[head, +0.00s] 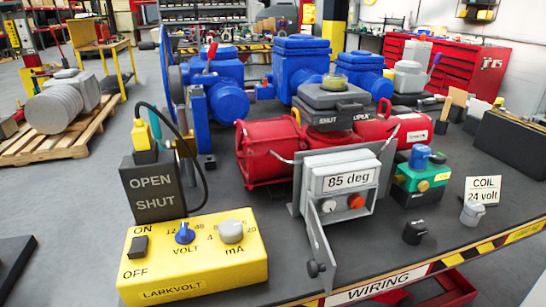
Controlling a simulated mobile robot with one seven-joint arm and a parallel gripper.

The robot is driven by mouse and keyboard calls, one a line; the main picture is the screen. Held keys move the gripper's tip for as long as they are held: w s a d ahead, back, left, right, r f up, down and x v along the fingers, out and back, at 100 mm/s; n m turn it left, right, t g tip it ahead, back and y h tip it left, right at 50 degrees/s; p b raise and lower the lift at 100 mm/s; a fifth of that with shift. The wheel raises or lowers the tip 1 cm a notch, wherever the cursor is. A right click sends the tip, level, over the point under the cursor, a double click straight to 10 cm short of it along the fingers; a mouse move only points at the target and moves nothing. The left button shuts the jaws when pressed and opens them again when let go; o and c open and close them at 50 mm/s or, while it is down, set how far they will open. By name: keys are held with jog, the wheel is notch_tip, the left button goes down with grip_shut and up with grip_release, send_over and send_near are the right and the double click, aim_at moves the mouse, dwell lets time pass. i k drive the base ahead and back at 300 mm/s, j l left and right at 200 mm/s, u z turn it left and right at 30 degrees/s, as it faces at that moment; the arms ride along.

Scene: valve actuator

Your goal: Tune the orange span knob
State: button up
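The orange span knob (356,201) sits at the lower right on the front of a grey box (337,160) with an "85 deg" display. A pale knob (328,206) is to its left. The box's narrow grey door (320,248) stands open toward me, with a black knob near its lower end. The orange knob is in plain sight; its pointer direction is too small to tell. My gripper is not in view.
A yellow LARKVOLT box (190,262) stands front left, with a dark OPEN/SHUT box (152,190) and cable behind it. A red actuator (272,152) is behind the grey box.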

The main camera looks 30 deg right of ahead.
aim_at(356, 201)
jog(key=z, duration=1.35)
